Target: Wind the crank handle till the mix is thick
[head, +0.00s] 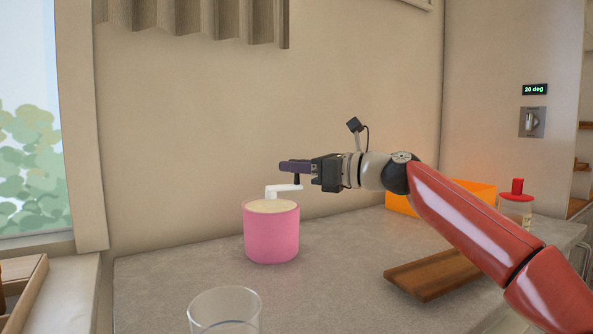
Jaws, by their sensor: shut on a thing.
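A pink round tub (271,238) stands upright on the grey counter, with a pale cream top surface. A white crank handle (273,191) rises from the middle of the tub and bends to the right, with a dark knob (297,180) at its outer end. My gripper (295,167) reaches in from the right, above the tub's right side. It is shut on the dark knob of the crank. The far finger and most of the grip are hidden behind the near finger. How thick the mix is cannot be told from here.
A clear glass (224,312) stands in front of the tub. A wooden board (433,275) lies to the right under my arm. An orange box (473,191) and a red-lidded jar (516,207) stand at the back right. The counter (165,280) left of the tub is clear.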

